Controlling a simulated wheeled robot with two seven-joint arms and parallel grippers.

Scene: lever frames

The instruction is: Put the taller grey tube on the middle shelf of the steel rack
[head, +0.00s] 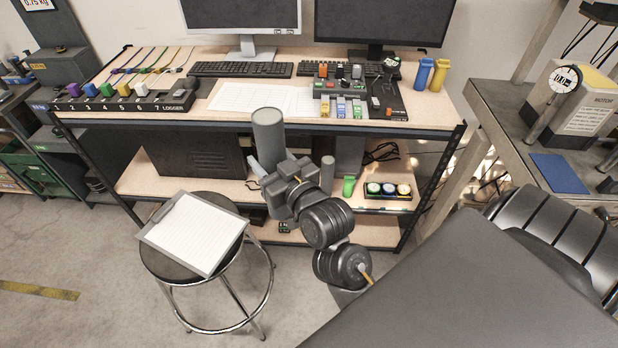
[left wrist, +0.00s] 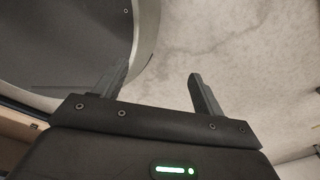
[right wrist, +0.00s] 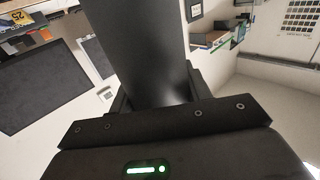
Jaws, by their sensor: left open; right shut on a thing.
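My right gripper (head: 272,170) is shut on a tall, thick grey tube (head: 268,128), held upright in front of the steel rack (head: 425,185). The tube's top stands at about the top board's front edge in the head view; its lower part is partly hidden by the gripper. The tube (right wrist: 140,45) also shows between the fingers in the right wrist view. A shorter, thinner grey tube (head: 327,174) stands on the middle shelf (head: 290,190), right of the gripper. My left gripper (left wrist: 155,92) is open and empty, seen only in the left wrist view.
A stool (head: 160,262) with a clipboard (head: 195,233) stands in front. The top board holds monitors and keyboards.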

